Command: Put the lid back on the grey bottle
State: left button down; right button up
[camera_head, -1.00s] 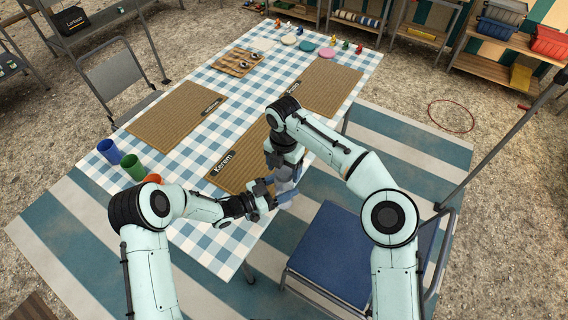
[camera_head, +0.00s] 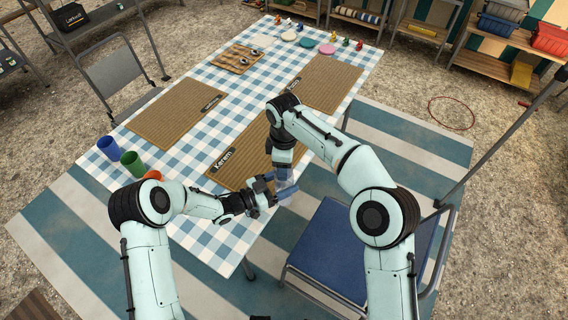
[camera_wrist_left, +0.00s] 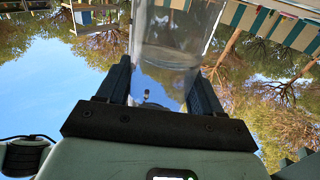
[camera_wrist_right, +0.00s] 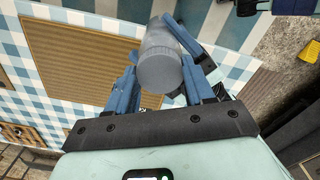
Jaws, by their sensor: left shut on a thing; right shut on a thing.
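A translucent grey bottle (camera_wrist_left: 165,55) is between the fingers of my left gripper (camera_wrist_left: 160,92), which is shut on it. In the head view my left gripper (camera_head: 272,191) is beyond the table's near right edge. My right gripper (camera_wrist_right: 160,85) is shut on the grey lid (camera_wrist_right: 160,72) at the bottle's end. In the head view my right gripper (camera_head: 284,172) is just above the left one. In the right wrist view the lid lines up with the bottle (camera_wrist_right: 160,38) behind it. I cannot tell whether the lid is seated or only close to the bottle.
The checked table (camera_head: 215,240) carries several brown mats, one labelled Kerem (camera_head: 235,165). Blue (camera_head: 109,148), green (camera_head: 132,165) and orange cups stand at its left edge. A blue chair (camera_head: 325,250) stands close below my grippers. Shelves stand at the back right.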

jog(key=m, duration=0.5)
jog(key=shift+m, duration=0.4)
jog(key=o, duration=1.2)
jog(key=shift+c, duration=0.2)
jog(key=shift+r, duration=2.25)
jog(key=shift+f, duration=0.1)
jog(key=shift+c, duration=0.3)
